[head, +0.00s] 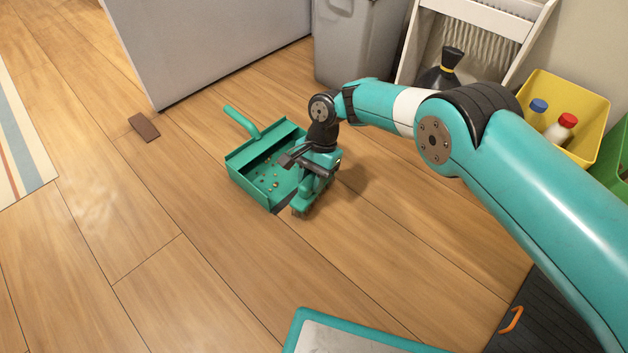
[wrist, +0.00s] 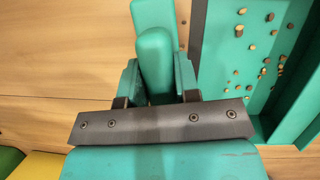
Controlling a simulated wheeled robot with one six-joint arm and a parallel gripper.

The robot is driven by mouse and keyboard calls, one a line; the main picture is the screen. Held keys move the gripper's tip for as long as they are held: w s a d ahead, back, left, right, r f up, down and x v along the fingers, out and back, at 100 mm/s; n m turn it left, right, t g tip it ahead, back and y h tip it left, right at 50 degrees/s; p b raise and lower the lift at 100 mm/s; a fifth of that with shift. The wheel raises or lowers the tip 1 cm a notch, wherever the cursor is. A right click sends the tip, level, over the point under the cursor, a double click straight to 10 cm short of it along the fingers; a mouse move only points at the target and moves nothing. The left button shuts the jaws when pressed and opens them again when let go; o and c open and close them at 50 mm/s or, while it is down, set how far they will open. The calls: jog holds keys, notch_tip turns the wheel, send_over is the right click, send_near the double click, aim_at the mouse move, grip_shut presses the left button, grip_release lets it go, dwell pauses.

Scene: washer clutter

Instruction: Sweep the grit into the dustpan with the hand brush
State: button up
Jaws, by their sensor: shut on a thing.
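The green dustpan (head: 262,148) lies on the wood floor, its handle pointing away to the upper left. Several small brown bits of grit (head: 267,184) lie inside it; they also show in the wrist view (wrist: 253,47). My gripper (head: 312,164) is shut on the handle of the green hand brush (head: 301,203), at the dustpan's right side near its front edge. In the wrist view the brush handle (wrist: 154,50) stands between the fingers. The brush's dark bristles are low by the floor; whether they touch it is unclear.
A grey panel (head: 210,45) stands behind the dustpan. A grey bin (head: 355,40), a white rack and a yellow crate (head: 590,95) with bottles stand behind my arm. A brown block (head: 144,127) lies on the left. The floor in front is mostly free, with a teal-rimmed tray (head: 300,325) nearest.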

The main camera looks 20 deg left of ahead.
jog(key=shift+w+a+f, duration=0.1)
jog(key=shift+w+a, duration=0.05)
jog(key=shift+a, duration=0.15)
jog(key=shift+d+r+p, duration=0.15)
jog(key=shift+r+p, duration=0.35)
jog(key=shift+p, duration=0.45)
jog(key=r+p, duration=0.1)
jog(key=p, duration=0.2)
jog(key=s+d+r+p, duration=0.1)
jog(key=p, duration=0.2)
jog(key=d+r+p, duration=0.1)
jog(key=r+p, duration=0.1)
jog(key=p, duration=0.1)
jog(key=shift+s+d, duration=0.15)
jog(key=shift+d, duration=0.1)
jog(key=shift+r, duration=0.1)
